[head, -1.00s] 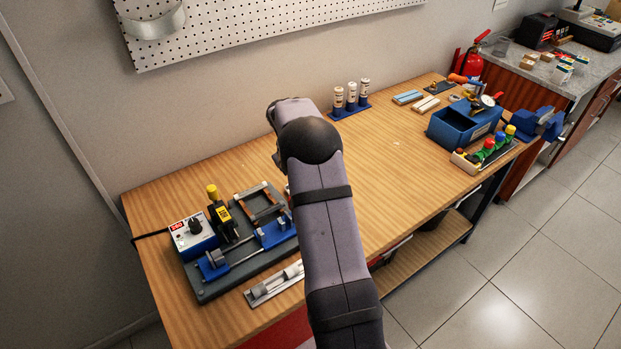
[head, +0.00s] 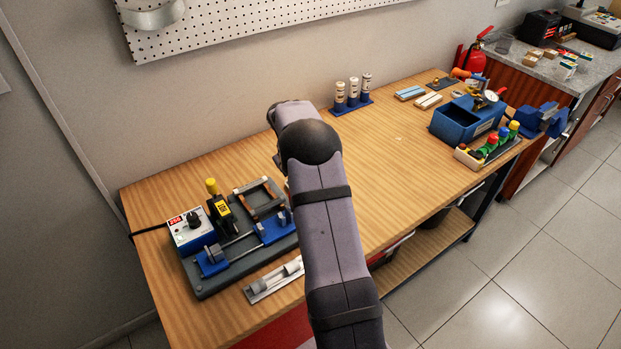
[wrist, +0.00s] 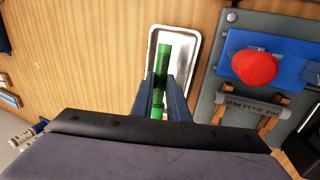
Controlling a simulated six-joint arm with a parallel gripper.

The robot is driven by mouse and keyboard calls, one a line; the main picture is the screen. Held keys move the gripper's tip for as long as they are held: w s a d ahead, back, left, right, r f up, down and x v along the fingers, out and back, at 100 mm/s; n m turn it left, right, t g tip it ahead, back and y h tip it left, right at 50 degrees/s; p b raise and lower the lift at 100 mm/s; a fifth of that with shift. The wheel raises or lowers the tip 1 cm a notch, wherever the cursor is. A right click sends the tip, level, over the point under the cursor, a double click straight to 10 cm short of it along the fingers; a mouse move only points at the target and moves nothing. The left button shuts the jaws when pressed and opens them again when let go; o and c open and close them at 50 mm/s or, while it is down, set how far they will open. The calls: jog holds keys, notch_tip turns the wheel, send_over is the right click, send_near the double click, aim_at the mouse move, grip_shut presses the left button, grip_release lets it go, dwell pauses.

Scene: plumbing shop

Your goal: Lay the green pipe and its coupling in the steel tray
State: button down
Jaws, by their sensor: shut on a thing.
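In the wrist view my gripper (wrist: 160,98) is shut on the green pipe (wrist: 161,72), which runs lengthwise between the two blue-grey fingers. The pipe's far end looks slightly thicker, which may be the coupling; I cannot clearly tell it apart. The shiny steel tray (wrist: 185,45) lies on the bench behind the pipe, and the pipe's far part shows over it. I cannot tell how high the pipe is above the tray. In the head view my arm hides the gripper, the pipe and the tray.
Right of the tray in the wrist view is a dark fixture board (wrist: 212,75) with a red knob (wrist: 255,67). In the head view, this fixture board (head: 205,290) is at the bench's left end. A blue bin (head: 465,122) stands far right; the bench middle (head: 390,165) is clear.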

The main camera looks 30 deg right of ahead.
jog(key=shift+f+b, duration=1.4)
jog(key=shift+f, duration=1.05)
jog(key=c, duration=1.6)
grip_release()
jog(key=shift+c, duration=0.2)
jog(key=shift+r, duration=0.1)
jog(key=b+v, duration=0.2)
jog(key=v, duration=0.5)
jog(key=shift+a+r, duration=0.1)
